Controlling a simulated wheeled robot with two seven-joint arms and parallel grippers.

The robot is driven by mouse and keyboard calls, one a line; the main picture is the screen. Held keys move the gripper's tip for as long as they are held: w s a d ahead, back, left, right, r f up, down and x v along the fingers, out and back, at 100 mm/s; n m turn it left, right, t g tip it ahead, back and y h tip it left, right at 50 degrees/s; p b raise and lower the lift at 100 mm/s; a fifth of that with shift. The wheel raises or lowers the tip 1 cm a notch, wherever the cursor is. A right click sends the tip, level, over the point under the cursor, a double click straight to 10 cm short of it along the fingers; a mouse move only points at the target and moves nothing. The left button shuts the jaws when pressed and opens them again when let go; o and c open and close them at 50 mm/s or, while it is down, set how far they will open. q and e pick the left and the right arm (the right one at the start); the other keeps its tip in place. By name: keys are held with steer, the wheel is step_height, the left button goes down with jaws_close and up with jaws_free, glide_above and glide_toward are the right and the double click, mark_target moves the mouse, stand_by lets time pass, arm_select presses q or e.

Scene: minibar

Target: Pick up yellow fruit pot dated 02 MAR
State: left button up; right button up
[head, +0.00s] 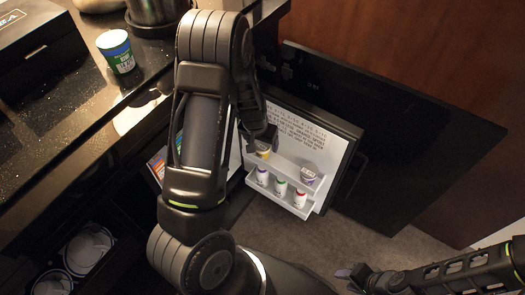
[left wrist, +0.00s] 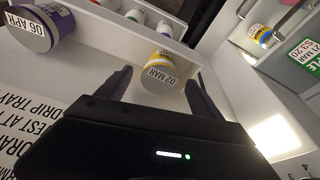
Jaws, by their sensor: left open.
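The yellow fruit pot (head: 264,153) stands on the upper door shelf of the open minibar, partly hidden by my left gripper in the head view. In the left wrist view the pot (left wrist: 160,72) shows its lid marked 02 MAR. My left gripper (head: 266,138) is open, with one finger on each side of the pot in the left wrist view (left wrist: 158,88). I cannot tell whether the fingers touch it. My right gripper (head: 356,276) is low at the bottom right of the head view, away from the shelf; its opening is unclear.
A purple pot (head: 309,173), marked 06 APR in the left wrist view (left wrist: 40,27), shares the upper shelf. Several small bottles (head: 280,186) stand on the lower shelf. A green and blue pot (head: 117,52) stands on the dark counter. Carpet (head: 300,235) below is clear.

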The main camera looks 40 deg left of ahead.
arm_select(q)
steer(key=shift+w+f, duration=0.1)
steer(key=shift+f, duration=0.25)
stand_by(0.3)
steer(key=c, duration=1.6)
steer(key=shift+o, duration=0.2)
steer(key=shift+r, duration=0.15)
